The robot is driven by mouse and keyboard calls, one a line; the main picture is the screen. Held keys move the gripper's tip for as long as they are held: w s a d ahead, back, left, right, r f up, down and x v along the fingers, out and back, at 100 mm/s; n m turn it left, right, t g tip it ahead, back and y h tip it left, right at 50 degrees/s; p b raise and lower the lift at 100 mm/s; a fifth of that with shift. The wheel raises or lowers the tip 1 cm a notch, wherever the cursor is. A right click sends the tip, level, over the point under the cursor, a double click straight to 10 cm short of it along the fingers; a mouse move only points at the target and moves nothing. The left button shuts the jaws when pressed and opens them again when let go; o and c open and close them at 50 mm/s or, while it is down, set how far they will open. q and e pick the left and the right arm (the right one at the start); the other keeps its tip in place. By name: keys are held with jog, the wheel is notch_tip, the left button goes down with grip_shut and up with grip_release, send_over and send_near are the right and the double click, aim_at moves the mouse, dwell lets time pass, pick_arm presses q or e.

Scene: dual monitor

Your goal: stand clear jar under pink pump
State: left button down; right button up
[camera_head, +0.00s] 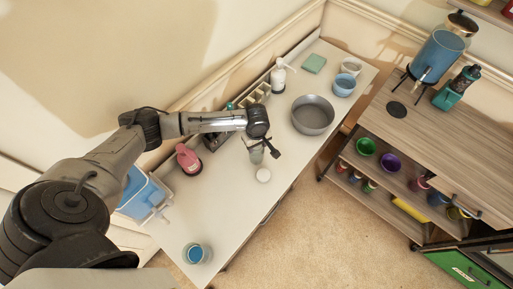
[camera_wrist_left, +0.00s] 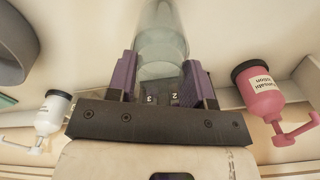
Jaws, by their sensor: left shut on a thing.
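My left gripper (camera_head: 264,147) is over the middle of the white counter, shut on the clear jar (camera_head: 257,156). In the left wrist view the clear jar (camera_wrist_left: 162,45) stands between the purple fingers of my left gripper (camera_wrist_left: 162,85). Whether its base touches the counter is unclear. The pink pump bottle (camera_head: 188,159) stands on the counter to the left of the gripper, apart from the jar. It also shows in the left wrist view (camera_wrist_left: 262,90) at the right, with its pink nozzle toward the lower right. My right gripper is out of view.
A small white round item (camera_head: 263,175) lies just in front of the jar. A grey bowl (camera_head: 312,115) and a white pump bottle (camera_head: 278,78) stand to the right and behind. A blue cup (camera_head: 196,253) is near the front end. Bare counter (camera_head: 220,205) lies between.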

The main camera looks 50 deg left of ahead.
aim_at(257, 148)
pick_arm(q)
jog(key=shift+f, duration=1.75)
jog(key=c, duration=0.5)
grip_release()
notch_tip(257, 148, up, 11)
jog(key=shift+f+p, duration=0.1)
jog(key=shift+p, duration=0.2)
jog(key=shift+r, duration=0.4)
jog(key=o, duration=0.4)
jog(key=shift+r, duration=0.35)
jog(key=shift+c, duration=0.2)
